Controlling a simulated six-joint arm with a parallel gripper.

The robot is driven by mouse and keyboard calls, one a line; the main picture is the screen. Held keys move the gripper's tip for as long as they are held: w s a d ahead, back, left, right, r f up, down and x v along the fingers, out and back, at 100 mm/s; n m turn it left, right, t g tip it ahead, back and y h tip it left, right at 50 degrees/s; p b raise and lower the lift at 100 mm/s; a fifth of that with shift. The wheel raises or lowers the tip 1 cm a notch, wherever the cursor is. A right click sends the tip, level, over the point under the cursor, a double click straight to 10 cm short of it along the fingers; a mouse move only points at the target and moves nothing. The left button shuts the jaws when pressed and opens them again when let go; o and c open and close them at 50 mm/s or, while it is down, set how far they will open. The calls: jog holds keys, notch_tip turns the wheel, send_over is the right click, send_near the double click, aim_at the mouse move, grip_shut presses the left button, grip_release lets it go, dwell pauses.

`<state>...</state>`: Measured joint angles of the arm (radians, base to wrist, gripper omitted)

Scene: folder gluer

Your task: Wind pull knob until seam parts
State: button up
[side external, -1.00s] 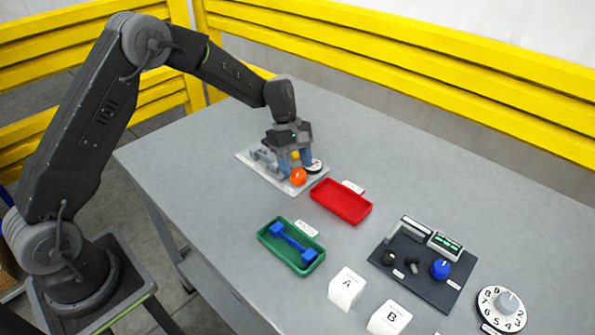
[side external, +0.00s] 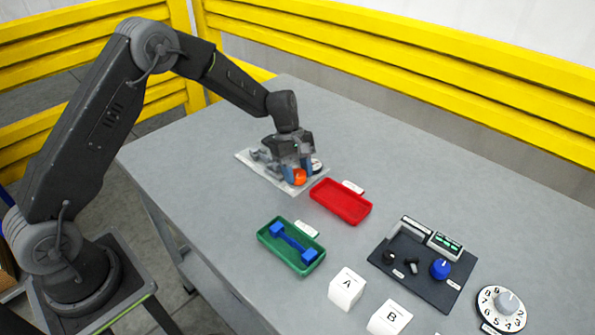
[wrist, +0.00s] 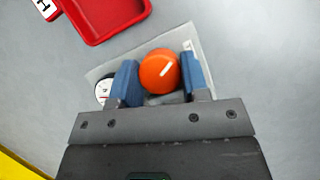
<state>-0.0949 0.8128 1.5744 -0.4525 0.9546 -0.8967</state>
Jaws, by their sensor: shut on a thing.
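An orange round knob (side external: 299,177) sits on a pale grey plate (side external: 315,187) at the far part of the table. My gripper (side external: 298,172) is low over the plate, with its blue fingers on either side of the knob. In the wrist view the orange knob (wrist: 159,71) lies between the two fingers (wrist: 159,62), and they are shut on it. My gripper hides what is under and behind the knob, so I cannot see a seam.
A red tray (side external: 341,202) stands close to the plate. A dark panel (side external: 433,290) with a blue knob (side external: 440,268), white blocks A (side external: 346,288) and B, and a numbered dial (side external: 490,306) stand nearer.

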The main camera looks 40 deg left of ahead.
jog(key=m+g, duration=0.1)
jog(key=m, duration=0.2)
jog(key=shift+y, duration=0.3)
jog(key=o, duration=0.6)
jog(key=shift+o, duration=0.2)
jog(key=shift+n+t, duration=0.4)
jog(key=shift+n, duration=0.8)
jog(key=a+v, duration=0.1)
jog(key=v, duration=1.3)
jog(key=s+d+r+m+t+y, duration=0.1)
jog(key=s+r+m, duration=0.3)
jog(key=s, duration=0.5)
jog(key=s+d+r+m+t+y, duration=0.1)
jog(key=s+d+r+m+t, duration=0.2)
jog(key=s+r, duration=0.5)
jog(key=shift+s+m+y, duration=0.3)
jog(key=shift+s+m, duration=0.6)
jog(key=shift+s, duration=0.4)
